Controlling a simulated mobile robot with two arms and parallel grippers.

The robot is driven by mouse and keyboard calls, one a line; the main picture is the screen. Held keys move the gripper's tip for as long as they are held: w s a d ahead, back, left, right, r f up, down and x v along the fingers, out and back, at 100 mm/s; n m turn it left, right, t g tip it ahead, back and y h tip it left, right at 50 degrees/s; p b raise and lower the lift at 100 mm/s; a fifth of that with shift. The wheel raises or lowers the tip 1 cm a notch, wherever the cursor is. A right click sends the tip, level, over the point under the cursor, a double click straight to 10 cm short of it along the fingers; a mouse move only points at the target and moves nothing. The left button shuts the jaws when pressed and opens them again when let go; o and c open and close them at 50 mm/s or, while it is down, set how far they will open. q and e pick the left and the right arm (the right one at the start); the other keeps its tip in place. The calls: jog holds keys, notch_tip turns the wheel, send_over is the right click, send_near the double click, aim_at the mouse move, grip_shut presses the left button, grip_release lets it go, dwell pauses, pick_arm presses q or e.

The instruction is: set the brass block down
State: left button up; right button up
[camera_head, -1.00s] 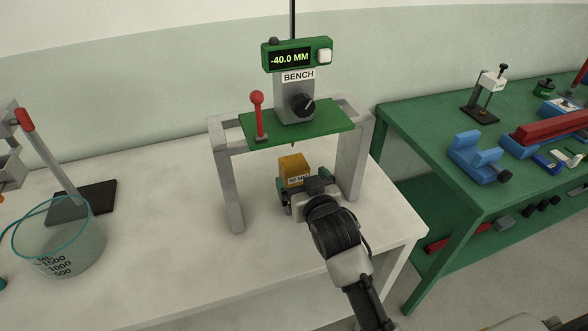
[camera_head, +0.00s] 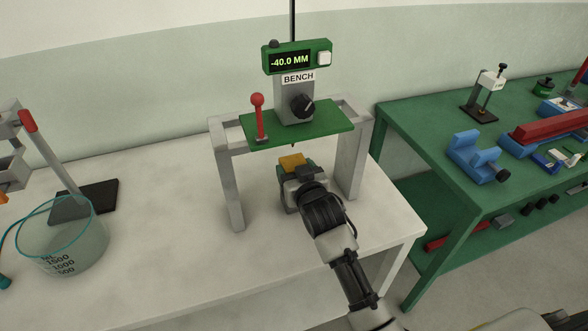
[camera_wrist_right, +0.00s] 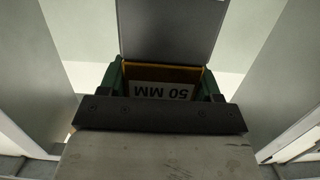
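The brass block (camera_head: 292,162) is under the green platform of the bench gauge, between the frame's legs. My right gripper (camera_head: 295,172) reaches in from the front, its green fingers along both sides of the block, and its palm hides the front face. In the right wrist view the block's face (camera_wrist_right: 163,73) shows its 50 MM label upside down. The fingers of the right gripper (camera_wrist_right: 164,85) look tight against it, with no clear gap. The block's underside is hidden, so I cannot tell whether it touches the table. My left gripper is not in view.
The grey gauge frame (camera_head: 229,190) stands close on both sides, with a pointed tip (camera_head: 293,145) above the block. A glass beaker (camera_head: 70,245) and a stand are at left on the white table (camera_head: 170,260). A green bench (camera_head: 430,150) is at right.

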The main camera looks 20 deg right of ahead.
jog(key=c, duration=0.7)
jog(key=shift+r, duration=0.15)
grip_shut()
